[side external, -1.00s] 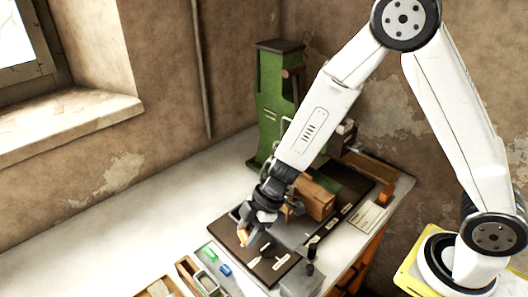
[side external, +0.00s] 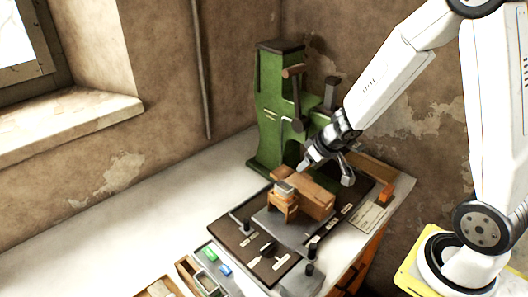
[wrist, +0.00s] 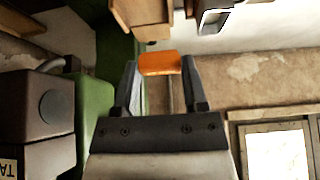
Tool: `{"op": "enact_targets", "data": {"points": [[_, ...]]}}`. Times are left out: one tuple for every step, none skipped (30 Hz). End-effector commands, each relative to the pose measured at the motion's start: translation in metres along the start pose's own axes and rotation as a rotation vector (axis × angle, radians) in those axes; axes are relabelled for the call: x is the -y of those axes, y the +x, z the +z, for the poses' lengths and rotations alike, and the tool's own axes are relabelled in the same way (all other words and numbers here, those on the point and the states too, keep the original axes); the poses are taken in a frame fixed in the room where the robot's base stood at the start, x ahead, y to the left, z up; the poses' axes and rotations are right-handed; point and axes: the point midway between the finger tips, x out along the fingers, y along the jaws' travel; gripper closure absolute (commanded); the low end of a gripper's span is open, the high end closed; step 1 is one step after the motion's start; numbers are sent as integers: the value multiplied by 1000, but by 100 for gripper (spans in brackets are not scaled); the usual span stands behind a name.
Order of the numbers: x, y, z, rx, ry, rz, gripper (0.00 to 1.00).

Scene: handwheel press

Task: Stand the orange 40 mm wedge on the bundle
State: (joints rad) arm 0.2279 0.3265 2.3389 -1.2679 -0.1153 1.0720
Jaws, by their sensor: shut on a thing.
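The orange wedge (wrist: 160,63) is between the two fingertips of my gripper (wrist: 160,70) in the wrist view, and the fingers are shut on it. In the side view my gripper (side external: 328,170) is raised above the wooden blocks, in front of the green press; I cannot make out the wedge there. A long brown wooden block (side external: 315,200) lies on the dark board. In front of it stands a small wooden piece (side external: 283,207) with a grey block (side external: 285,188) on top. I cannot tell which of these is the bundle.
The green press (side external: 270,115) stands at the back of the bench and is close by in the wrist view. The dark board (side external: 232,228) carries small pegs and labels. Trays with green and blue pieces (side external: 210,254) are at the front. The bench is clear at left.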

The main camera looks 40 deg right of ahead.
Motion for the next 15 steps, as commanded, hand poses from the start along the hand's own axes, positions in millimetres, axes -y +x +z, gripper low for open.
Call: {"op": "enact_targets", "data": {"points": [[0, 0, 0, 0, 1, 0, 99], [0, 0, 0, 0, 0, 0, 99], [0, 0, 0, 0, -1, 0, 99], [1, 0, 0, 0, -2, -1, 99], [1, 0, 0, -1, -2, -1, 99], [2, 0, 0, -1, -3, -1, 99], [2, 0, -1, -2, -3, -1, 99], [3, 0, -1, -2, -2, -1, 99], [4, 0, -1, -3, -4, -1, 99], [4, 0, -1, -4, -4, -1, 99], [5, 0, -1, -5, -4, -2, 99], [7, 0, -2, -7, -4, -2, 99], [8, 0, -2, -8, -4, -2, 99], [9, 1, -2, -9, -5, -2, 99], [11, 1, -3, -10, -4, -1, 99]]}}
